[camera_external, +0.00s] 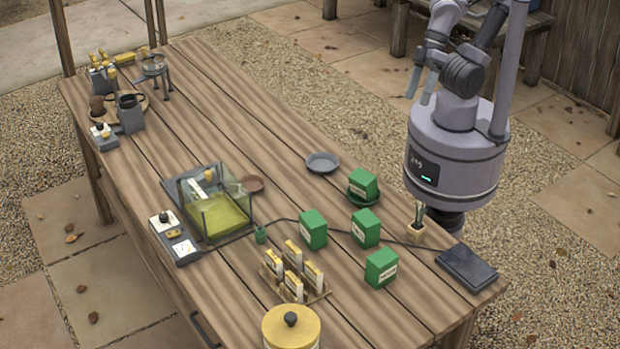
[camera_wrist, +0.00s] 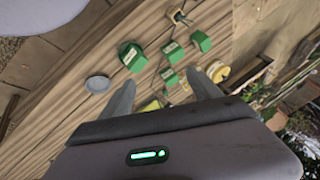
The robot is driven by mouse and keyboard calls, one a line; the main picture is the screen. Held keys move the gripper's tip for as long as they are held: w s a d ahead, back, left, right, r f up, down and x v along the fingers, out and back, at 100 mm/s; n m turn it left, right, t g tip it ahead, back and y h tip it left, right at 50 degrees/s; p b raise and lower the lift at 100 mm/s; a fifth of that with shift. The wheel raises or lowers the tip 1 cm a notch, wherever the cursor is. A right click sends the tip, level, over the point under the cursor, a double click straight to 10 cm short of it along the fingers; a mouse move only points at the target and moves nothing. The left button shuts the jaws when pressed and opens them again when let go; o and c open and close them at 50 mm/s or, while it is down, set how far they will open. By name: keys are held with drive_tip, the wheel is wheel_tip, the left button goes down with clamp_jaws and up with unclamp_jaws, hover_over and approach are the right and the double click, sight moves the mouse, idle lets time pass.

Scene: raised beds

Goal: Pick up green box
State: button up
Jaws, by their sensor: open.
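Several green boxes with pale labels stand on the wooden table (camera_external: 270,150). One green box (camera_external: 363,183) sits on a green saucer (camera_external: 362,199); it also shows in the wrist view (camera_wrist: 134,58). The others are a left box (camera_external: 313,230), a middle box (camera_external: 366,228) and a front box (camera_external: 381,267), all directly on the tabletop. My gripper (camera_external: 421,85) is open and empty, high above and beyond the table's right edge. In the wrist view its two fingers (camera_wrist: 162,80) are spread, with the boxes far beyond them.
A grey plate (camera_external: 322,162) lies beside the saucer box. A dark cable runs among the boxes. A glass-walled tank (camera_external: 218,212), a packet rack (camera_external: 294,287) and a yellow tin (camera_external: 291,328) stand nearby.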

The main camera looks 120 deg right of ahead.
drive_tip(key=shift+o, duration=1.1)
drive_tip(key=n+g+h+p, duration=0.2)
drive_tip(key=n+g+p, duration=0.4)
drive_tip(key=n, duration=0.1)
hover_over(364, 175)
wheel_tip(364, 175, down, 11)
wheel_tip(364, 175, down, 12)
drive_tip(key=b, duration=0.5)
drive_tip(key=shift+f, duration=0.2)
wheel_tip(364, 175, down, 6)
drive_tip(key=b, duration=0.3)
drive_tip(key=shift+s+d+r, duration=0.1)
drive_tip(key=shift+r, duration=0.25)
drive_tip(key=shift+c, duration=0.2)
